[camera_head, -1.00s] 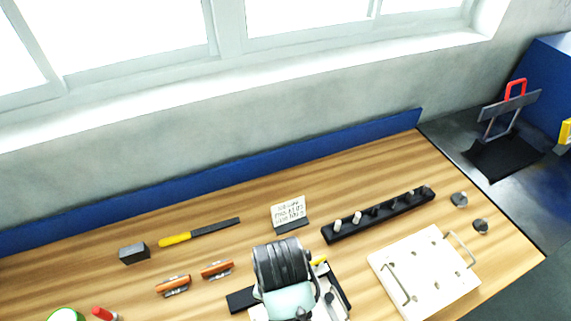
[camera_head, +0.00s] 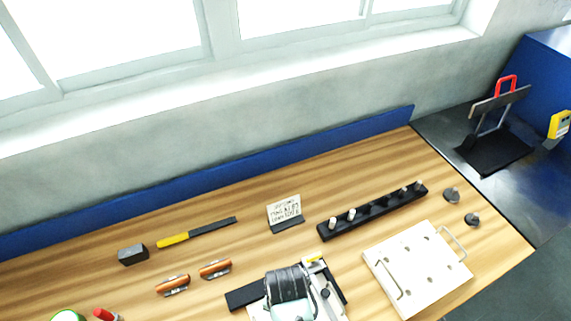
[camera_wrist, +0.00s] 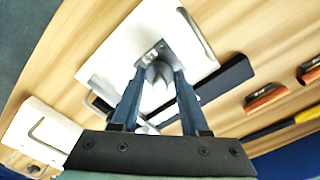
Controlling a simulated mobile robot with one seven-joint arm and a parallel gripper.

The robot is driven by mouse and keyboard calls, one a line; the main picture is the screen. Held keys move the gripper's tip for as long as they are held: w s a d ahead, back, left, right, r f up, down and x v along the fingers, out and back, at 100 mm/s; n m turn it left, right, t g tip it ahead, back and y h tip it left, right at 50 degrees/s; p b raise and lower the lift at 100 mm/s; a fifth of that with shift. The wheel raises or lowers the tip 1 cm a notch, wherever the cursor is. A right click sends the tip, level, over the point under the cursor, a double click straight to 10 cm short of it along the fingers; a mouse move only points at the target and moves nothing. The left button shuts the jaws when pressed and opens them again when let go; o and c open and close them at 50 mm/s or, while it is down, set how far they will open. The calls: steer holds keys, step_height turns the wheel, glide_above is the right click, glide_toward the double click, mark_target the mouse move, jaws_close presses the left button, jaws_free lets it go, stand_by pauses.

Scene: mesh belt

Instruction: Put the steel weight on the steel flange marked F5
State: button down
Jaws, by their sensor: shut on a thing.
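My gripper (camera_wrist: 158,76) is shut on a grey metal piece (camera_wrist: 155,71), which I take to be the steel weight. The fingers hide part of it. It is over a pale plate (camera_wrist: 120,50) with a small grey square fitting; I cannot tell whether it touches. In the head view my dark wrist hides the gripper and most of this plate. Two small dark round metal pieces with knobs, one farther back (camera_head: 451,194) and one nearer (camera_head: 472,219), stand at the right of the bench. No F5 mark is legible, so I cannot tell which piece is the flange.
A black rack with pegs (camera_head: 375,212), a small sign (camera_head: 285,212) and a pale drilled plate with handles (camera_head: 400,250) surround the work spot. Left are a yellow-handled file (camera_head: 195,232), a grey block (camera_head: 132,254) and two orange-brown tools (camera_head: 172,284). The bench's back strip is clear.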

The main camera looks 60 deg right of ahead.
steer(key=shift+f, duration=0.1)
steer(key=shift+f, duration=0.5)
steer(key=shift+c, duration=2)
jaws_free()
steer(key=shift+r, duration=0.1)
step_height(320, 180, up, 13)
steer(key=shift+p, duration=0.35)
